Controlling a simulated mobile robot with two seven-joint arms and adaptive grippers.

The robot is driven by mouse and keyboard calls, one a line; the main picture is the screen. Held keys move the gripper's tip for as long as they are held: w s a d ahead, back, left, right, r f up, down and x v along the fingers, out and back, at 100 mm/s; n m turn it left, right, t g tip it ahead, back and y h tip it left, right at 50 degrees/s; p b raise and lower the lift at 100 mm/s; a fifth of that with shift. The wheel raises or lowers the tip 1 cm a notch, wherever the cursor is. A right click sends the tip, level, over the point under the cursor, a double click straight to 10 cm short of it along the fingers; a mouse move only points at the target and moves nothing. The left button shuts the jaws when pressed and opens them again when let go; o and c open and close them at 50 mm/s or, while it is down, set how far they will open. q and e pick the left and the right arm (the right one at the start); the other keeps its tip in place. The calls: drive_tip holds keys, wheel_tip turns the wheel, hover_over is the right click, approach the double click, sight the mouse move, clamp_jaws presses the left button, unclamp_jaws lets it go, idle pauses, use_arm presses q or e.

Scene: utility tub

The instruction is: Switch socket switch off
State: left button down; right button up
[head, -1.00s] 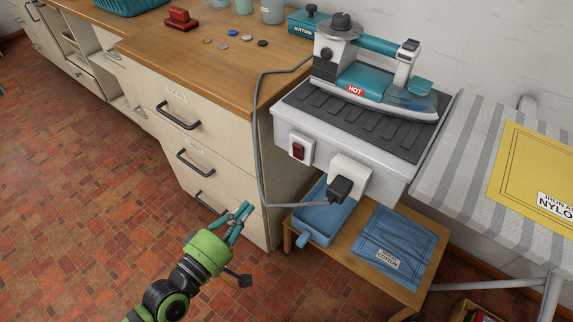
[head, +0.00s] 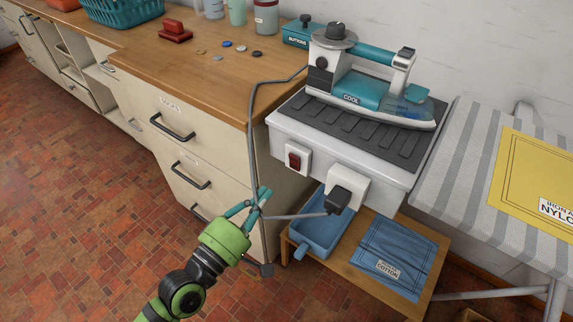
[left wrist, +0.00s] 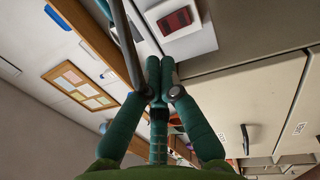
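The socket switch (head: 294,160) is a dark red rocker on a white plate on the front of the ironing station; its red face also shows in the left wrist view (left wrist: 176,20). My left gripper (head: 263,194) is below and left of the switch, in front of the cabinet. In the left wrist view its two fingertips (left wrist: 160,65) are together, with nothing visible between them, a little short of the plate and apart from it. The black plug (head: 339,199) is in the white socket right of the switch. My right gripper is out of view.
The iron (head: 366,92), labelled COOL, rests on the ribbed station top. Its grey cord (head: 252,125) hangs left of the switch, close by my left fingers. A blue tray (head: 318,222) and folded blue cloth (head: 390,262) lie on the low shelf below.

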sight(295, 159)
use_arm(q)
drive_tip(key=x, duration=0.7)
drive_tip(key=shift+w+d+r, duration=0.1)
drive_tip(key=shift+w+d, duration=0.1)
drive_tip(key=shift+w, duration=0.15)
drive_tip(key=shift+w+d+p, duration=0.3)
drive_tip(key=shift+w, duration=0.1)
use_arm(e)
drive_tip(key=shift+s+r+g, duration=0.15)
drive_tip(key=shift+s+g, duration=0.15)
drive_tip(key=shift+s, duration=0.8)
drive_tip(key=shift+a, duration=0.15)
use_arm(q)
drive_tip(key=shift+r, duration=0.15)
drive_tip(key=p, duration=0.3)
drive_tip(key=shift+w+d+r, duration=0.15)
drive_tip(key=shift+w+r, duration=0.1)
drive_tip(key=shift+r, duration=0.15)
drive_tip(key=shift+f+b, duration=0.35)
drive_tip(key=shift+f, duration=0.1)
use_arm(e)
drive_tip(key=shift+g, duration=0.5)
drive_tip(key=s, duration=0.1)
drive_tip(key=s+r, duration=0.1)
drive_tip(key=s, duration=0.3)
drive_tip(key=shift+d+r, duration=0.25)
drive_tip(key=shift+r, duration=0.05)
